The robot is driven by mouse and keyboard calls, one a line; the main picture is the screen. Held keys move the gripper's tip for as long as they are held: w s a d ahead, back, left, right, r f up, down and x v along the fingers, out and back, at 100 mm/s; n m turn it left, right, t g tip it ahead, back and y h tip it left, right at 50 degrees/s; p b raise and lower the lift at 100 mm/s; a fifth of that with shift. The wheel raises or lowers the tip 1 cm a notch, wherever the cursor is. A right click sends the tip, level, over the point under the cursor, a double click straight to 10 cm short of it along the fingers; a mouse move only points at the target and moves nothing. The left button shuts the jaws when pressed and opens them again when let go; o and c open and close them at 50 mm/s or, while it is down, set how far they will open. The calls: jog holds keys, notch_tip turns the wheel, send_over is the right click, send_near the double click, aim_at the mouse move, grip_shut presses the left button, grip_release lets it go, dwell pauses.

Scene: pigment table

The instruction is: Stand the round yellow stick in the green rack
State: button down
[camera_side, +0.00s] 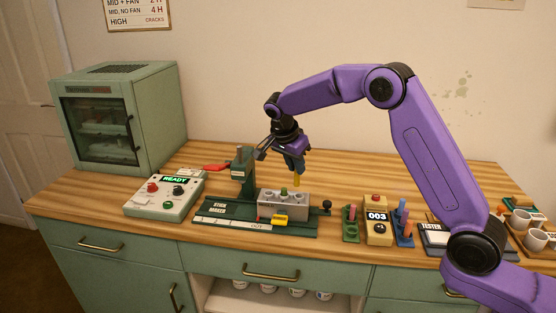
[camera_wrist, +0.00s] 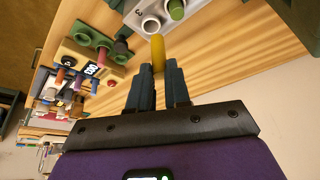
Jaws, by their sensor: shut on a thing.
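My gripper (camera_side: 297,173) is shut on the round yellow stick (camera_side: 297,180). It holds the stick upright, above the back right of the grey block of the stick maker. In the wrist view the yellow stick (camera_wrist: 158,54) stands out between the two dark fingers (camera_wrist: 158,72). The green rack (camera_side: 350,229) stands on the table right of the stick maker, with a pinkish stick in it. In the wrist view what looks like this green rack (camera_wrist: 88,36) is at the upper left.
The grey block (camera_side: 291,207) holds a green stick and has open round holes. A yellow counter box (camera_side: 377,236) reading 003 stands between the green rack and a blue rack (camera_side: 403,232). A control box (camera_side: 165,195) reads READY at left. Bare wood lies behind the racks.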

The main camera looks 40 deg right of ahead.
jog(key=shift+s+d+f+m+g, duration=0.55)
jog(key=shift+s+d+f+m, duration=0.8)
jog(key=shift+s, duration=1.1)
jog(key=shift+s+d+f+m+g, duration=0.5)
jog(key=shift+s+d+f+m, duration=0.9)
jog(key=shift+s, duration=1.1)
jog(key=shift+s+d+f+m+g, duration=0.55)
jog(key=shift+s+d+f+m, duration=0.8)
jog(key=shift+s, duration=1.1)
jog(key=shift+a+f, duration=0.15)
jog(key=shift+f, duration=1)
jog(key=c, duration=1)
grip_release()
jog(key=shift+r, duration=0.1)
notch_tip(320, 180, up, 8)
